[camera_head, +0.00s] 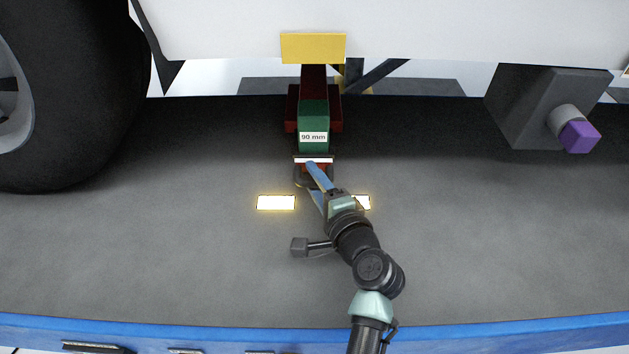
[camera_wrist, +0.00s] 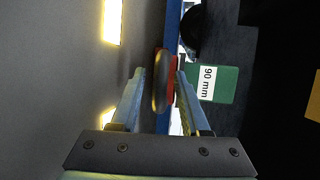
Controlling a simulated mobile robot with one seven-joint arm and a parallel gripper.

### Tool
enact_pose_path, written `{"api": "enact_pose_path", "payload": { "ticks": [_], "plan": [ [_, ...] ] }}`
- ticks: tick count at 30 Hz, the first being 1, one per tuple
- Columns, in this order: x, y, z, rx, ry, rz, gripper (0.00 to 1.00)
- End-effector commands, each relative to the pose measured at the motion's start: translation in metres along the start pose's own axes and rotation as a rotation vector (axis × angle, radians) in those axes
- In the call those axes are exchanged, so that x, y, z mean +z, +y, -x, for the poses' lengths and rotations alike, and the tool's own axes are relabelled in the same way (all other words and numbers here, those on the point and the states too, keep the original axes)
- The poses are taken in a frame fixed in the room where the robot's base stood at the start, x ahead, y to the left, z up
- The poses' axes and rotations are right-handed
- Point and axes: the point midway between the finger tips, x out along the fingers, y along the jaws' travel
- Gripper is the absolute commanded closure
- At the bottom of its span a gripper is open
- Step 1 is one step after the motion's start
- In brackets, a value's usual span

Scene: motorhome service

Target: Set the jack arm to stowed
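The jack arm (camera_head: 314,112) is a dark red part with a green section marked "90 mm", pointing out from under the vehicle. In the wrist view the green section (camera_wrist: 221,84) lies to the right of the fingers. A dark ring-like handle (camera_wrist: 161,80) shows at the arm's front end, beside a red part. My gripper (camera_head: 312,178) is at this front end; its two blue fingers are apart. In the wrist view my gripper (camera_wrist: 160,73) has the handle between its fingertips, with gaps visible on both sides. The fingers partly hide the handle in the head view.
A yellow block (camera_head: 313,48) sits above the jack arm at the vehicle's edge. A large tyre (camera_head: 75,90) stands at left. A dark box with a purple-tipped knob (camera_head: 580,137) is at right. Lit floor strips (camera_head: 276,203) lie near my gripper. The grey floor around is clear.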

Motion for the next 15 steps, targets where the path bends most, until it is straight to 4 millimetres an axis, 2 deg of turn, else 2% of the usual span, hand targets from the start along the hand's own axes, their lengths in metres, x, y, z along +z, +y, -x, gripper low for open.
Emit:
{"api": "enact_pose_path", "payload": {
  "ticks": [10,15],
  "plan": [
    [0.000,-0.001,0.001,-0.002,0.000,0.000,0.50],
    [-0.001,0.000,0.016,-0.002,0.002,0.000,0.50]
  ]
}}
